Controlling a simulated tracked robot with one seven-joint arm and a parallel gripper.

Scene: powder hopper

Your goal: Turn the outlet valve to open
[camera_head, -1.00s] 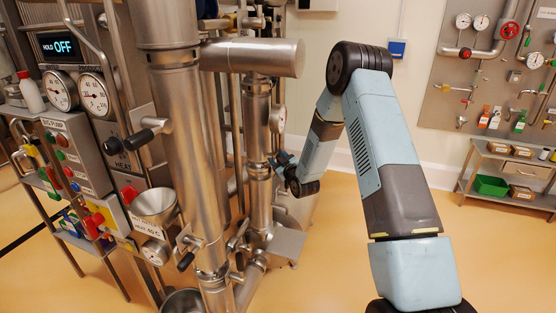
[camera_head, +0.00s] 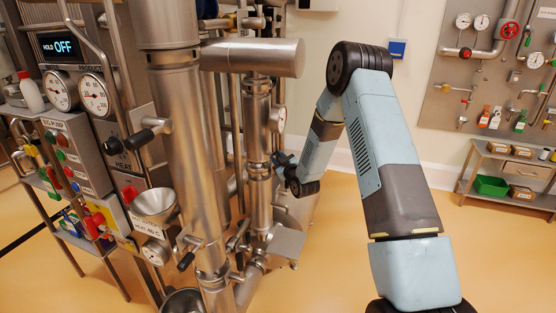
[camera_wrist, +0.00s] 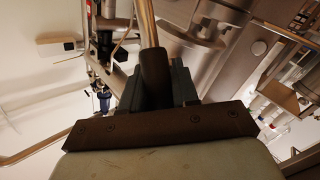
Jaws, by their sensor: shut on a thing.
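My gripper (camera_head: 281,160) is at the end of the bent arm, beside a vertical steel column (camera_head: 257,130). It is small and partly hidden in the head view. In the wrist view my gripper (camera_wrist: 157,85) is shut on a dark handle grip (camera_wrist: 154,68), with a grey finger on each side of it. A thin metal rod (camera_wrist: 148,25) runs up from the grip. I take this for the outlet valve's handle, but its valve body and its open or closed position cannot be told from these views.
Thick steel pipework (camera_head: 185,160) stands close to the left of the arm. A horizontal pipe (camera_head: 255,57) runs above my gripper. The control panel with gauges (camera_head: 97,95) is at the left. A wall board (camera_head: 480,75) and shelf (camera_head: 510,175) are at the right, with clear floor before them.

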